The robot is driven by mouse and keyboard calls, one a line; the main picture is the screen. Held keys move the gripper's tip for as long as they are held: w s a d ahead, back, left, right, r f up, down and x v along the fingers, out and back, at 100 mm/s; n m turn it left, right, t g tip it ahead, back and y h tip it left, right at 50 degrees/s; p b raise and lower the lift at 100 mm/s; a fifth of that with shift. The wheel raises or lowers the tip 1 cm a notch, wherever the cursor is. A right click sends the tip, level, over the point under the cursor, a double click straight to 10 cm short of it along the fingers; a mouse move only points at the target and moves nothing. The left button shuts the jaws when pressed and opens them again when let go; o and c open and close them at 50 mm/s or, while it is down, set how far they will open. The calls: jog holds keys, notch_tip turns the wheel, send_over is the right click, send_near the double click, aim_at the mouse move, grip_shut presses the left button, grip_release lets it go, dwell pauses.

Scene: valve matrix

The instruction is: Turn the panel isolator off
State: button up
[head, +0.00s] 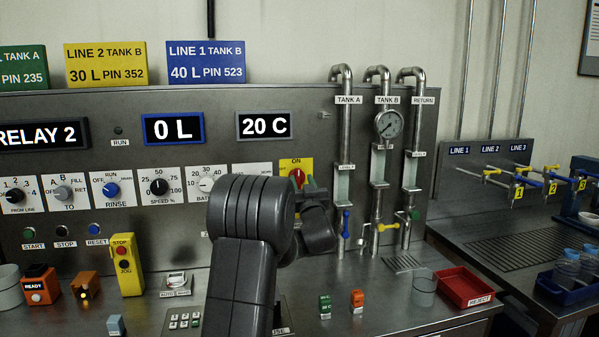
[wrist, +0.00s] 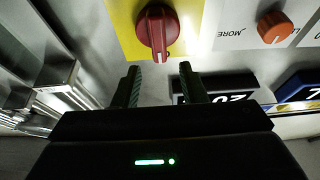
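The panel isolator is a red rotary knob (head: 297,176) on a yellow plate (head: 286,162) marked ON at its top, on the steel panel's right half. Its grip bar looks about upright, and the lower part of the plate is hidden behind my arm. The wrist view shows the knob (wrist: 157,28) upside down on its yellow plate (wrist: 126,22). My gripper (wrist: 160,70) is open and empty. Its two fingers are spread to either side of the knob's line, with the tips just short of it. In the head view the fingertips (head: 311,184) are beside the knob.
An orange knob (wrist: 274,27) sits near the isolator in the wrist view. Left of my arm are the white BATCH dial (head: 206,184) and SPEED dial (head: 159,187). Right of my gripper stand vertical pipes with a blue valve handle (head: 346,222) and gauge (head: 388,124).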

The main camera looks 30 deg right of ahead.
aim_at(299, 172)
jog(key=shift+p+x, duration=0.35)
jog(key=shift+x, duration=1.55)
jog(key=shift+c, duration=0.5)
grip_shut()
